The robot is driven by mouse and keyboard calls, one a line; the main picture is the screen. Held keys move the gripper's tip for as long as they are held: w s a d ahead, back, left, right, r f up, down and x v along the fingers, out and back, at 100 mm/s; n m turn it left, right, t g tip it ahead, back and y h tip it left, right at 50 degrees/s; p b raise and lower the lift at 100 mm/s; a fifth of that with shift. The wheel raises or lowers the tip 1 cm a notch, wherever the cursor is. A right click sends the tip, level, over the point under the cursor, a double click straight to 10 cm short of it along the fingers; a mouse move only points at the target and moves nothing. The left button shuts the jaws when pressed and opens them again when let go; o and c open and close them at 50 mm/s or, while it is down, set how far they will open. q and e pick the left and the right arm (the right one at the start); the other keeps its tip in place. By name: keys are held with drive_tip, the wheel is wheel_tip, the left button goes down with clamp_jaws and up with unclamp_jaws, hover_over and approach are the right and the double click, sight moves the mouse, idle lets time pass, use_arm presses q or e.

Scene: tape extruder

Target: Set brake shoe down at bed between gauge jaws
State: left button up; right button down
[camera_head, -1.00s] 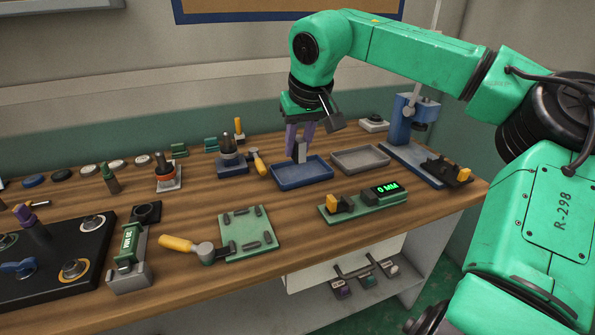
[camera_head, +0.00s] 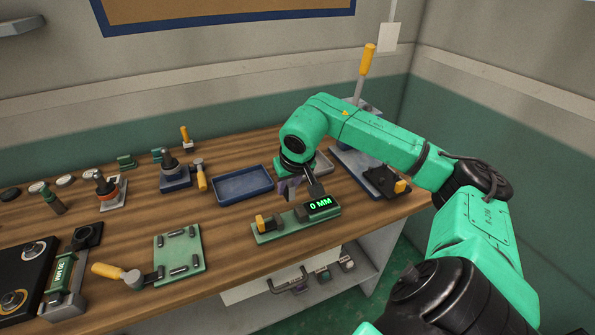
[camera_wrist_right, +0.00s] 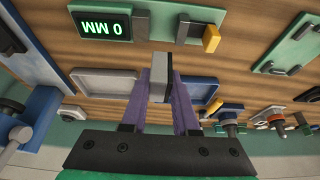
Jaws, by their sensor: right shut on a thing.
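The gauge (camera_head: 268,237) is a green bar near the table's front edge, with a display reading 0 MM. A yellow-topped jaw (camera_head: 264,222) and a dark jaw (camera_head: 301,213) stand on it, with bare bed between them. My right gripper (camera_head: 287,188) is just behind the gauge, near its display end. In the right wrist view its purple fingers (camera_wrist_right: 160,88) are shut on the brake shoe, a grey block (camera_wrist_right: 158,72). The gauge (camera_wrist_right: 153,22) lies beyond the shoe there, apart from it. In the head view the shoe is hard to make out. My left gripper is out of view.
A blue tray (camera_head: 242,199) stands left of my right gripper. A grey tray (camera_head: 323,165) is partly hidden behind my arm. A press (camera_head: 350,160) with a yellow handle is at the back right. A green plate (camera_head: 201,262) with dark bars lies to the left.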

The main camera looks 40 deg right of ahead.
drive_tip(key=shift+a, duration=0.2)
drive_tip(key=shift+w+r, duration=0.1)
drive_tip(key=shift+r, duration=0.05)
wheel_tip(320, 180, down, 10)
drive_tip(key=b, duration=0.7)
drive_tip(key=shift+d+b, duration=0.1)
drive_tip(key=shift+b, duration=0.25)
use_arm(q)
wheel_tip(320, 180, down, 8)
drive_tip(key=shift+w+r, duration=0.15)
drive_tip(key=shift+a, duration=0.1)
use_arm(e)
drive_tip(key=c, duration=0.6)
unclamp_jaws()
drive_tip(key=shift+r, duration=0.55)
use_arm(q)
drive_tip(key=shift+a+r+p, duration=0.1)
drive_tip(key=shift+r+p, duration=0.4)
drive_tip(key=shift+p, duration=0.05)
use_arm(e)
drive_tip(key=v, duration=1.3)
drive_tip(key=shift+s+r, duration=0.2)
drive_tip(key=shift+s, duration=0.05)
